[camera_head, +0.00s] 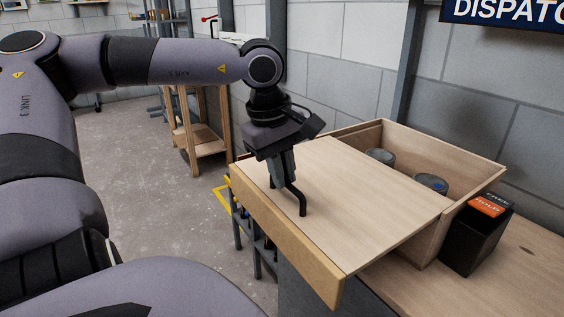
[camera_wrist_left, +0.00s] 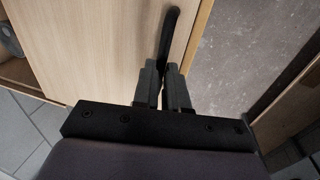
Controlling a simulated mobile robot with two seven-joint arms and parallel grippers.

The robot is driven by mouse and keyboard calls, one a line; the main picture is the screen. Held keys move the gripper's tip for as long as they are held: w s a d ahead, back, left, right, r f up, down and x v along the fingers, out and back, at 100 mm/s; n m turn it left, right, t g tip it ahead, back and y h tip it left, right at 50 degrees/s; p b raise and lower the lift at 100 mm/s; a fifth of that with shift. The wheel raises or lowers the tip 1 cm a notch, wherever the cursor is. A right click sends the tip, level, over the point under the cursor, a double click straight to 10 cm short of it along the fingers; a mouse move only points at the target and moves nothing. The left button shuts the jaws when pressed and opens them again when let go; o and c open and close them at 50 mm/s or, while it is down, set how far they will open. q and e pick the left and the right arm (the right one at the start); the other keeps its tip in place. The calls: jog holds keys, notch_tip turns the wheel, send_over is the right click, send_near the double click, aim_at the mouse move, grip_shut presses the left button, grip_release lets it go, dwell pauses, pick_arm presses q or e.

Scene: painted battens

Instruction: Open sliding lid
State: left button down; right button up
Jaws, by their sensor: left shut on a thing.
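The sliding lid (camera_head: 360,200) is a flat pale wood panel on a wooden box (camera_head: 480,178). It is partly open: it sticks out toward the lower left, and the right part of the box is uncovered. Two grey round things (camera_head: 431,184) show inside. A black bar handle (camera_head: 302,204) stands on the lid; it also shows in the left wrist view (camera_wrist_left: 172,30). My left gripper (camera_head: 286,184) points down and is shut on the handle near its left end. The fingers (camera_wrist_left: 163,85) hide part of the handle. My right gripper is not in view.
A black container with an orange label (camera_head: 476,238) stands close to the box's right side on a wooden bench top (camera_head: 515,270). A wooden stand (camera_head: 200,130) is behind on the left. Open floor (camera_head: 125,140) lies left of the box.

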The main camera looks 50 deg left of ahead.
pick_arm(q)
jog(key=shift+s, duration=0.1)
dwell(0.3)
jog(key=c, duration=1.2)
grip_release()
jog(key=shift+o, duration=0.2)
jog(key=shift+r, duration=0.1)
notch_tip(320, 180, up, 7)
jog(key=s, duration=0.1)
jog(key=shift+s, duration=0.2)
jog(key=shift+a, duration=0.1)
